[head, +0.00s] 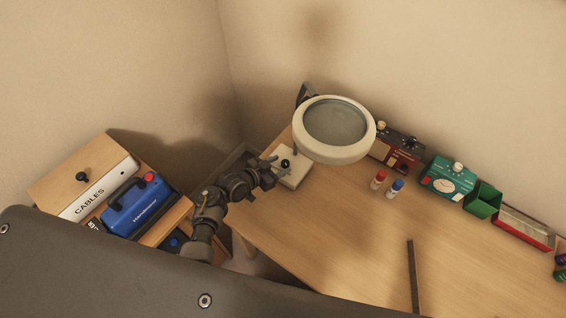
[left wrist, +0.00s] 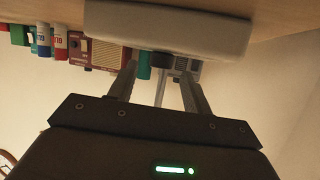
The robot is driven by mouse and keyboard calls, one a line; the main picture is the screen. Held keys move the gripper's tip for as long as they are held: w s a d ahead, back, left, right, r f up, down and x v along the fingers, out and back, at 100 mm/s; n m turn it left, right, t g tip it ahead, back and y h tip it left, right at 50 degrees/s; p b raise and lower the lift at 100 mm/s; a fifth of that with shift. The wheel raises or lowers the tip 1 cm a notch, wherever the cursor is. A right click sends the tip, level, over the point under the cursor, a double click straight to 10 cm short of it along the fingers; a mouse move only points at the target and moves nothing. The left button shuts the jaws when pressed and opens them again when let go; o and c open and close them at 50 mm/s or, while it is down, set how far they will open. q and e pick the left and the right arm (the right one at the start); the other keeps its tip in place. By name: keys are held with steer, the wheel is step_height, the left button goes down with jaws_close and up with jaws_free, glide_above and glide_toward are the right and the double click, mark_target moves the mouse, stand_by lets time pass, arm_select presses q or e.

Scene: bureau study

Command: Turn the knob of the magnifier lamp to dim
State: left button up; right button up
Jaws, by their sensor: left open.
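The magnifier lamp (head: 335,154) has a white ring around a grey lens. Its pale base (head: 293,180) sits at the desk's left corner, with a black knob (head: 285,163) on top. My left gripper (head: 272,167) is at the left side of the base, close to the knob. In the left wrist view, which is upside down, the pale base (left wrist: 165,30) fills the top and the black knob (left wrist: 162,60) shows between the fingertips of my open, empty left gripper (left wrist: 157,76). I cannot tell whether a finger touches the knob. My right gripper is not in view.
A red-brown device (head: 396,150), a teal timer box (head: 447,178), a green bin (head: 483,198) and a red tray (head: 524,228) line the wall. Red (head: 379,180) and blue (head: 395,188) bottles stand before them. A dark strip (head: 412,275) lies on the desk, whose front is mostly clear.

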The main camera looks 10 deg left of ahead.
mark_target(285, 164)
arm_select(q)
steer(key=shift+x, duration=1.3)
steer(key=shift+a, duration=0.1)
steer(key=shift+c, duration=0.4)
steer(key=c, duration=0.9)
